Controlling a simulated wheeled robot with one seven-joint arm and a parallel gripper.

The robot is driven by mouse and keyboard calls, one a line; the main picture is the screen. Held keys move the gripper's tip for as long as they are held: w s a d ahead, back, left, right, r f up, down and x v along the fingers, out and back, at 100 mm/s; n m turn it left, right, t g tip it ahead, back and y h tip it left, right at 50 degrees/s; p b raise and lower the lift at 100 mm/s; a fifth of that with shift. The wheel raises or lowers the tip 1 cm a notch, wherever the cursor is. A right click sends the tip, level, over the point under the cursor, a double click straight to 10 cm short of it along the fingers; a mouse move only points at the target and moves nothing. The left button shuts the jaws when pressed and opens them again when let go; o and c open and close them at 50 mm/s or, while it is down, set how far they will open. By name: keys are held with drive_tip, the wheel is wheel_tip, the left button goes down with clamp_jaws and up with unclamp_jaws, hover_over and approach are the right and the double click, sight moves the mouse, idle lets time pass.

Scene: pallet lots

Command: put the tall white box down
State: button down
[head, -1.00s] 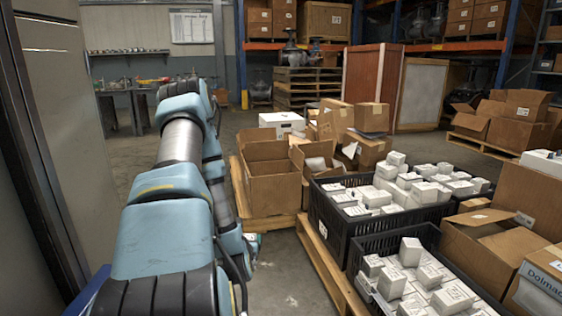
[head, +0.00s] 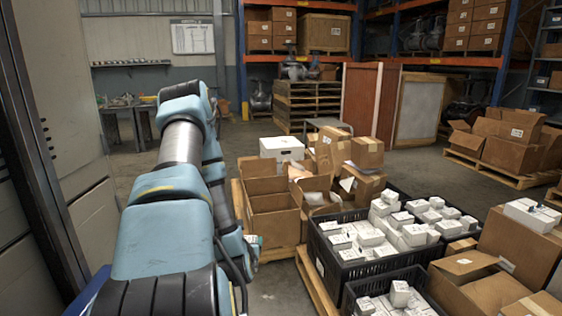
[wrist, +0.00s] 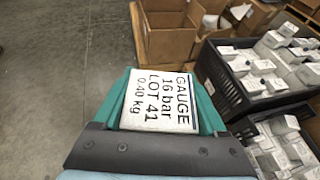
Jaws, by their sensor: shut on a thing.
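The white box (wrist: 160,101) is in my gripper (wrist: 164,98) in the wrist view. Its face toward the camera reads GAUGE, 16 bar, LOT 41, 0.40 kg. The teal fingers close on its two sides, and its far end is hidden, so its height cannot be told. In the head view my arm reaches forward and hides most of the gripper and the box. The wrist view shows the box over or near the concrete floor, left of the black crates; its clearance cannot be told.
Black crates (head: 335,262) of small white boxes stand on a pallet at right. An open cardboard box (head: 272,214) sits on a pallet ahead, with a white carton (head: 282,148) behind. A tall cabinet (head: 60,130) stands close at left. Bare floor (wrist: 60,75) lies left of the gripper.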

wheel_tip(320, 180, up, 16)
drive_tip(key=p, duration=1.4)
drive_tip(key=shift+r+p, duration=0.2)
drive_tip(key=shift+p, duration=0.1)
